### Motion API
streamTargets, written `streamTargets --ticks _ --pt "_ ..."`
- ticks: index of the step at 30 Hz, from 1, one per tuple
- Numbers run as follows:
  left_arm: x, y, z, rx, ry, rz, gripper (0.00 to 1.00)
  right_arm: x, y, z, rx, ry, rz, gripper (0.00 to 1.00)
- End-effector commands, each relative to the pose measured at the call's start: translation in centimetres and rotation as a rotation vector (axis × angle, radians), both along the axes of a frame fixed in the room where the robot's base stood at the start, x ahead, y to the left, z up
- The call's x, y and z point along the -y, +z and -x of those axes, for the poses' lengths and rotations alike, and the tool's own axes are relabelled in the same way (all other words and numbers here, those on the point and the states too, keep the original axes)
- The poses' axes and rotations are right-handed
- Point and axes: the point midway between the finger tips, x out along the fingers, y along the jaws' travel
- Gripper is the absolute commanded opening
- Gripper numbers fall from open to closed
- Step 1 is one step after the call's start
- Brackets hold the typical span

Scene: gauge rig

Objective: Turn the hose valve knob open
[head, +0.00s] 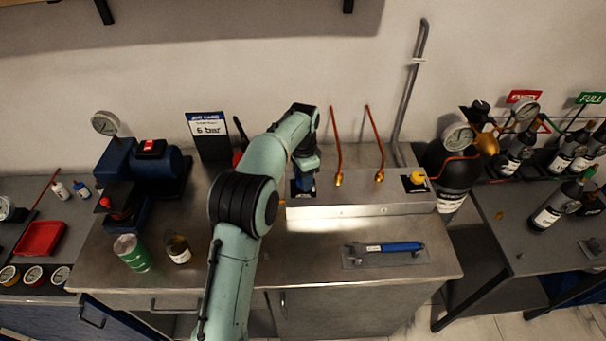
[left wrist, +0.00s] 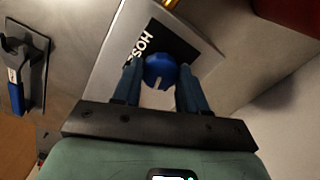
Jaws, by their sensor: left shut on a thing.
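The hose valve knob (left wrist: 160,70) is blue and round with a pale slot, on a black label plate (left wrist: 178,48) lettered "HOS" in the left wrist view. My left gripper (left wrist: 161,82) is shut on the knob, with one finger on each side of it. In the head view my left gripper (head: 305,180) is at the left end of the metal manifold box (head: 350,211), and it mostly hides the knob there. My right gripper is in neither view.
A yellow knob (head: 417,177) sits at the box's right end, and two copper pipes (head: 337,140) rise between. A blue-handled tool (head: 390,247) lies in front. A blue compressor (head: 150,165), a green can (head: 131,253) and a small jar (head: 178,249) stand left. A dark cylinder (head: 450,175) stands right.

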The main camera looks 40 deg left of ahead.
Motion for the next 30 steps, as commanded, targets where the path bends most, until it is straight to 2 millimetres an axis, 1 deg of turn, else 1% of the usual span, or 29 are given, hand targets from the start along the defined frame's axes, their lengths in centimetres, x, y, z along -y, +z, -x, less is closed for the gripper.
streamTargets --ticks 1,9,21,30 --pt "0.0 0.3 -0.1 0.0 0.042 0.002 0.12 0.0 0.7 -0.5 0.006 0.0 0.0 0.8" --pt "0.0 0.3 -0.1 -0.001 0.298 0.002 0.12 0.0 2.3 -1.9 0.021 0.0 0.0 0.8" --pt "0.0 0.2 -0.1 -0.001 0.679 0.001 0.12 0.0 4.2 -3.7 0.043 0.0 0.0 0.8" --pt "0.0 0.1 -0.1 -0.001 0.958 0.002 0.12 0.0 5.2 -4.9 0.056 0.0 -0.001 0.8"
